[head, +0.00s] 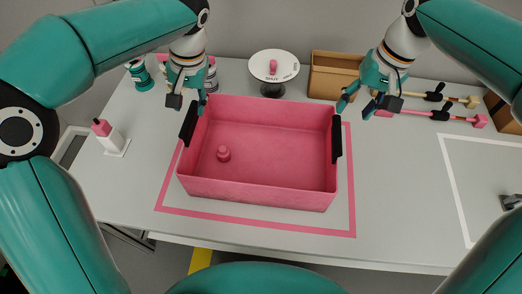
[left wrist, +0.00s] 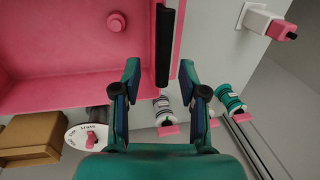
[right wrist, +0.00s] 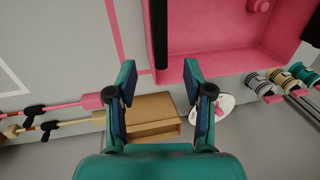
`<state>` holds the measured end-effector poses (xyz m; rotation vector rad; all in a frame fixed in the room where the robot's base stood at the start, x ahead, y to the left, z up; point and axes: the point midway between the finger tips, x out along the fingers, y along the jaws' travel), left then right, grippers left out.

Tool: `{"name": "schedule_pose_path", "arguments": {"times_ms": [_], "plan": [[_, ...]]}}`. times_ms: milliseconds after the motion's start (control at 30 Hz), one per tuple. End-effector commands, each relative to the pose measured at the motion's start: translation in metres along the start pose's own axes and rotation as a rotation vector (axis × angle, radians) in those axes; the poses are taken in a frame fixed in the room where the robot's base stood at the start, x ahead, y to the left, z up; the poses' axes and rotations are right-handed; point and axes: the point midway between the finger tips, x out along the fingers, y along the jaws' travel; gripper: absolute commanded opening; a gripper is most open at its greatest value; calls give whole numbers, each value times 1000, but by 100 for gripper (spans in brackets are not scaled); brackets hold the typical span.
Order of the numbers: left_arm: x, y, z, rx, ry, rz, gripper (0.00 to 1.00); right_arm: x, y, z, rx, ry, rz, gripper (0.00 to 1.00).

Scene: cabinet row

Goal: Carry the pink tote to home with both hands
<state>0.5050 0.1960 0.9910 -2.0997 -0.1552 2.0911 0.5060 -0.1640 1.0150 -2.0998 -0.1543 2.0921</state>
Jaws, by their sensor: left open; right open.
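The pink tote (head: 258,190) stands on the white counter inside a pink outlined rectangle (head: 250,223). A small pink knobbed piece (head: 223,154) lies in it. Black grips sit on its left end (head: 189,122) and right end (head: 337,140). My left gripper (head: 190,95) is open above the left end; in the left wrist view its fingers (left wrist: 158,75) are apart, with the black grip (left wrist: 165,47) just beyond them. My right gripper (head: 357,103) is open beyond the tote's right end, near the back; its fingers (right wrist: 158,75) hold nothing, and the black grip (right wrist: 158,35) lies ahead of them.
A round white stand (head: 273,66) and a brown box (head: 334,75) are behind the tote. A white dispenser (head: 111,137) stands at left, with canisters (head: 139,76) behind. Long-handled tools (head: 440,98) lie back right. A white outlined area (head: 490,180) is at right.

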Motion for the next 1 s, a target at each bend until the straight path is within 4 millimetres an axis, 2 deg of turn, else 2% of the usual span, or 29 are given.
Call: {"name": "schedule_pose_path", "arguments": {"times_ms": [100,300,500,700,967,1000], "plan": [[26,0,1,0,-5,0,43,25,0,1,0,-4,1,52],[63,0,1,-1,-5,0,43,63,0,1,1,-4,1,52],[88,0,0,0,-2,0,43,88,0,0,1,-2,0,52],[97,0,0,0,0,1,43,97,0,0,1,1,0,52],[98,0,0,0,0,1,43,98,0,0,1,0,0,52],[98,0,0,0,0,1,38,97,0,0,1,1,0,47]]}}
